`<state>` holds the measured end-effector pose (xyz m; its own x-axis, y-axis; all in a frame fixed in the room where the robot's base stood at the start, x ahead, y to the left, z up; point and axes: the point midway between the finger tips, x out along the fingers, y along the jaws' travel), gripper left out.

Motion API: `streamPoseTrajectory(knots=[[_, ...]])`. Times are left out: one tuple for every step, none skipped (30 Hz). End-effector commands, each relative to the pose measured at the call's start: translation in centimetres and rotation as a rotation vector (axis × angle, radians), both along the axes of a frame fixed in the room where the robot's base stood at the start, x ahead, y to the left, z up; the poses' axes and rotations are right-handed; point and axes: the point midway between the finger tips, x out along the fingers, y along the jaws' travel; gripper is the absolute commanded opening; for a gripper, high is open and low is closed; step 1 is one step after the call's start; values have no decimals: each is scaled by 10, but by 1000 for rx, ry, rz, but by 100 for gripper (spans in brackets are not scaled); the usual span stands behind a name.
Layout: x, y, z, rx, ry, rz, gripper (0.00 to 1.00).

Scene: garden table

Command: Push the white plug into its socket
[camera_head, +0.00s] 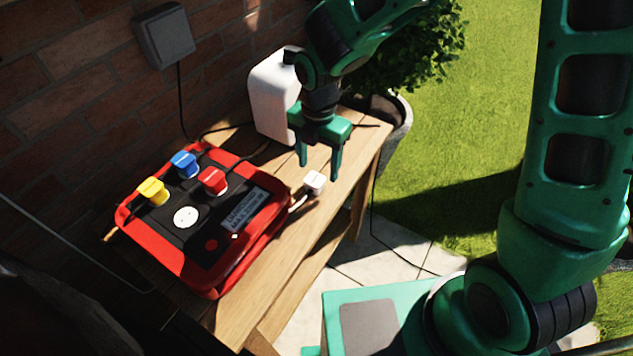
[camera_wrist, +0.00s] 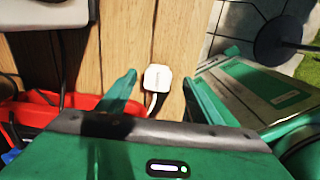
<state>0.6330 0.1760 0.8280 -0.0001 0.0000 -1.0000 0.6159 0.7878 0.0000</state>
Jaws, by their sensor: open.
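The white plug (camera_head: 314,181) lies on the wooden table just right of the red socket box, with a white cord running toward the box. In the wrist view the plug (camera_wrist: 157,79) shows between my two fingers, apart from both. My gripper (camera_head: 320,172) is open and empty, pointing down above the table beside the plug. The red box (camera_head: 213,282) holds yellow (camera_head: 153,190), blue (camera_head: 185,164) and red (camera_head: 213,180) plugs. A round white socket (camera_head: 187,217) on its top is empty.
A white canister (camera_head: 272,97) stands behind my gripper against the brick wall. A grey wall box (camera_head: 164,36) has a black cable hanging down. A potted plant (camera_head: 398,125) stands beyond the table's right end. The table's front strip (camera_head: 290,262) is clear.

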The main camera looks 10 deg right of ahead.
Motion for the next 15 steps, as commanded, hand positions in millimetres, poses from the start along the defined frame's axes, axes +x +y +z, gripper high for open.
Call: streamPoseTrajectory(knots=[[-1, 1, -4, 0, 3, 1, 59], [-2, 2, -7, 0, 3, 1, 59], [-4, 3, -12, -1, 4, 2, 59], [-5, 5, -16, -1, 5, 2, 59], [-6, 6, -20, -1, 3, 2, 59], [-8, 8, -26, -1, 5, 2, 59], [-9, 9, -31, -1, 5, 2, 59], [-9, 9, -34, -1, 4, 1, 59], [-8, 9, -39, -1, 5, 1, 59], [-8, 9, -42, -1, 4, 0, 59], [-8, 9, -45, 0, 3, 0, 59], [-8, 9, -47, -1, 2, 0, 59], [-8, 9, -49, -1, 2, 0, 59], [-8, 9, -50, -1, 2, 0, 59], [-8, 9, -51, 0, 1, 0, 59]])
